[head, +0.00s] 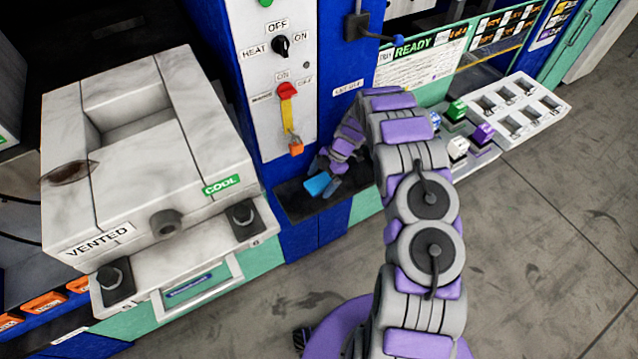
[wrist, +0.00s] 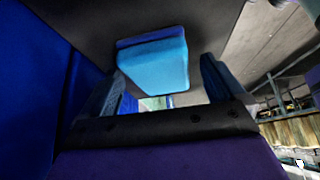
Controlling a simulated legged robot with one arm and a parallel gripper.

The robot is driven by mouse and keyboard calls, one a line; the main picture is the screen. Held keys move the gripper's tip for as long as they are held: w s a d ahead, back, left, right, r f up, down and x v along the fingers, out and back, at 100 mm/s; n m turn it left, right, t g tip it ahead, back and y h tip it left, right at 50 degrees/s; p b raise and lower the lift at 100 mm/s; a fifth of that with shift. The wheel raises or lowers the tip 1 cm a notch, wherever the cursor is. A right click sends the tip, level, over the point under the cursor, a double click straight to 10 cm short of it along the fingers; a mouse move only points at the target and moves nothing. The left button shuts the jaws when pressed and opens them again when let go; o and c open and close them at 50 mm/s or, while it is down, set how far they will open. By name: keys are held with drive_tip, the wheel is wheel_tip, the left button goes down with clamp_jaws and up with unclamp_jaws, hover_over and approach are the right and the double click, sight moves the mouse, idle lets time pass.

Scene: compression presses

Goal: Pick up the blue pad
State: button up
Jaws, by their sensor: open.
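The light blue pad (head: 317,184) lies on a dark shelf (head: 294,205) at the front of the blue control cabinet in the head view. My gripper (head: 325,178) is beside the pad, with its small dark fingers close to it. In the wrist view the blue pad (wrist: 152,62) shows large, between the open fingers of my gripper (wrist: 162,68). Gaps show between the pad and both fingers in that view. I cannot tell how far the pad sits beyond the fingertips.
A grey press block (head: 140,150) marked COOL and VENTED stands at the left. The cabinet panel (head: 275,85) with switches rises behind the shelf. At the right are several coloured cubes on a tray and a white slotted rack (head: 552,103). The grey floor in front is open.

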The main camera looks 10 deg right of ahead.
sight(315, 184)
drive_tip(key=c, duration=1.1)
drive_tip(key=shift+o, duration=0.2)
drive_tip(key=shift+r, duration=0.15)
drive_tip(key=shift+r, duration=0.25)
wheel_tip(315, 184, up, 3)
drive_tip(key=shift+s+r+p, duration=0.1)
drive_tip(key=shift+p, duration=0.4)
drive_tip(key=s+d+r, duration=0.1)
drive_tip(key=s+d, duration=0.1)
drive_tip(key=s, duration=1.3)
drive_tip(key=shift+s+p, duration=0.35)
drive_tip(key=shift+p, duration=0.1)
drive_tip(key=shift+d, duration=0.1)
